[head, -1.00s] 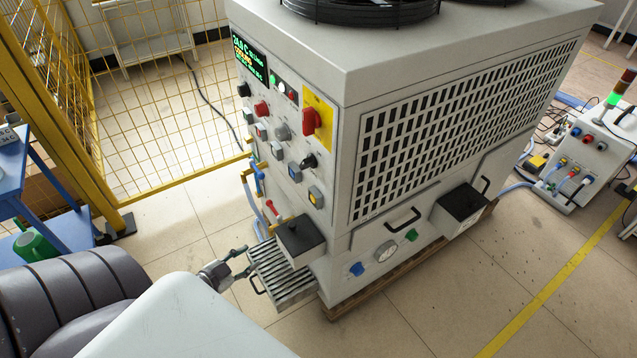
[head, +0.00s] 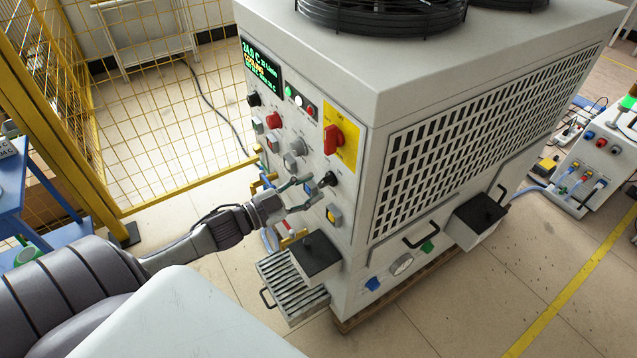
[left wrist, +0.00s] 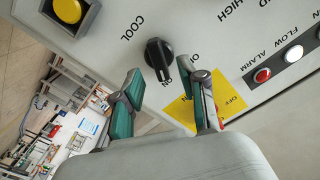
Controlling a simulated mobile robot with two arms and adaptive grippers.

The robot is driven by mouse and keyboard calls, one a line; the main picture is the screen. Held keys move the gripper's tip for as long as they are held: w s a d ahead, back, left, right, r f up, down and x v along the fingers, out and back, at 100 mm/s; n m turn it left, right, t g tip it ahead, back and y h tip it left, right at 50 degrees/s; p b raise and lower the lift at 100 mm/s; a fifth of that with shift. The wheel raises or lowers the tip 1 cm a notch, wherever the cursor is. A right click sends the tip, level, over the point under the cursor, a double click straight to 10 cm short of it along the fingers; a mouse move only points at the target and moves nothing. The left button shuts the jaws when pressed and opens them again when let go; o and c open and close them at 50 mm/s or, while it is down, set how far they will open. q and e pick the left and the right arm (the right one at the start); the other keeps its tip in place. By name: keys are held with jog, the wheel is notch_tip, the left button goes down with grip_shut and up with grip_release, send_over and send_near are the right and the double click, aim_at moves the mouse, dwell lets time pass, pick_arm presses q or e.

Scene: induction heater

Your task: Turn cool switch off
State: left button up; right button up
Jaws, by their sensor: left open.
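The cool switch is a black rotary knob (left wrist: 158,55) beside the printed word COOL in the left wrist view. Its grip bar points down the picture, toward the space between my fingers. In the head view the knob (head: 327,179) is on the front panel of the large white machine (head: 364,150). My left gripper (head: 312,191) is open just in front of the knob. In the left wrist view its two green-padded fingers (left wrist: 169,80) are apart, one toward each side of the knob. Contact with it cannot be told. My right gripper is out of view.
A red rotary switch on a yellow plate (head: 345,148) is close above the knob, and a yellow button (head: 333,215) is below it. A black-topped box (head: 315,252) juts out lower down. A yellow mesh fence (head: 160,110) stands to the left.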

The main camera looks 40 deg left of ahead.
aim_at(327, 181)
pick_arm(q)
jog(key=shift+x, duration=1.5)
grip_shut()
